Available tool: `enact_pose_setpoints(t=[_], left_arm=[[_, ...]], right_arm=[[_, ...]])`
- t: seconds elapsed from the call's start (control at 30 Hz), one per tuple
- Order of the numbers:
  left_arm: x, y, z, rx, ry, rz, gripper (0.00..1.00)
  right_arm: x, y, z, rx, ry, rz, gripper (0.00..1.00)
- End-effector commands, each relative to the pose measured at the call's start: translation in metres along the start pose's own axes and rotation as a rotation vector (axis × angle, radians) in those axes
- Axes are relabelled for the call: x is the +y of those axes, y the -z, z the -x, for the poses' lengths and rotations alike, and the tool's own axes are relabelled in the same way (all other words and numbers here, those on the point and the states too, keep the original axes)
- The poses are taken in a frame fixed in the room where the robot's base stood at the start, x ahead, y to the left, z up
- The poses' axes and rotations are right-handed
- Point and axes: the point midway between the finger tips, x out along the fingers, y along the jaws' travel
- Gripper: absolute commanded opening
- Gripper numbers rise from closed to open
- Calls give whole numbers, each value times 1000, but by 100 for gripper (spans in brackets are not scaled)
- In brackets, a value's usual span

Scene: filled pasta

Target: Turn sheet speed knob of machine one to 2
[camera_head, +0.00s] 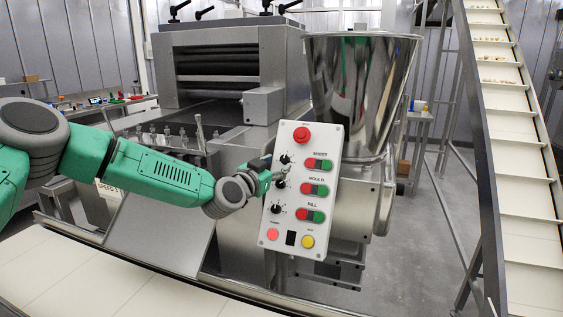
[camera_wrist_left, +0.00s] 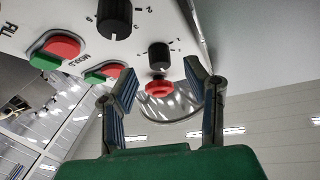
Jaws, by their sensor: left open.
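The control panel (camera_head: 303,185) is a white tilted plate on the machine's side. The sheet speed knob (camera_head: 285,159) is the top black knob, beside the SHEET buttons; its pointer setting is too small to read. In the left wrist view this knob (camera_wrist_left: 158,55) shows near the red stop button. My left gripper (camera_head: 277,170) is open at the panel's left edge, near the upper two knobs. In the wrist view its fingertips (camera_wrist_left: 161,74) frame the gap just below the sheet knob, holding nothing; contact cannot be told. My right gripper is not in view.
The mould knob (camera_head: 280,184) and fill knob (camera_head: 275,209) sit below, with red and green buttons (camera_head: 314,190) to their right. The red stop button (camera_head: 302,134) is at the top. A steel hopper (camera_head: 357,90) stands behind; a conveyor (camera_head: 515,150) rises at right.

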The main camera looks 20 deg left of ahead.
Motion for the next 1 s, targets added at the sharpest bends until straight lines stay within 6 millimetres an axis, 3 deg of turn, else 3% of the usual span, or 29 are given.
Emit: enact_pose_setpoints(t=[0.2, 0.57, 0.6, 0.7, 1.0], left_arm=[[0, 0, -24, 0, 1, 1, 42], [0, 0, -29, 0, 0, 1, 42], [0, 0, -29, 0, 0, 1, 38], [0, 0, -29, 0, 0, 1, 3], [0, 0, -29, 1, 6, 9, 0]], right_arm=[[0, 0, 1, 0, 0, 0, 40], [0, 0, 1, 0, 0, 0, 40], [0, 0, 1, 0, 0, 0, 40], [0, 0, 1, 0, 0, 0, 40], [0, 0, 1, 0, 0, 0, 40]])
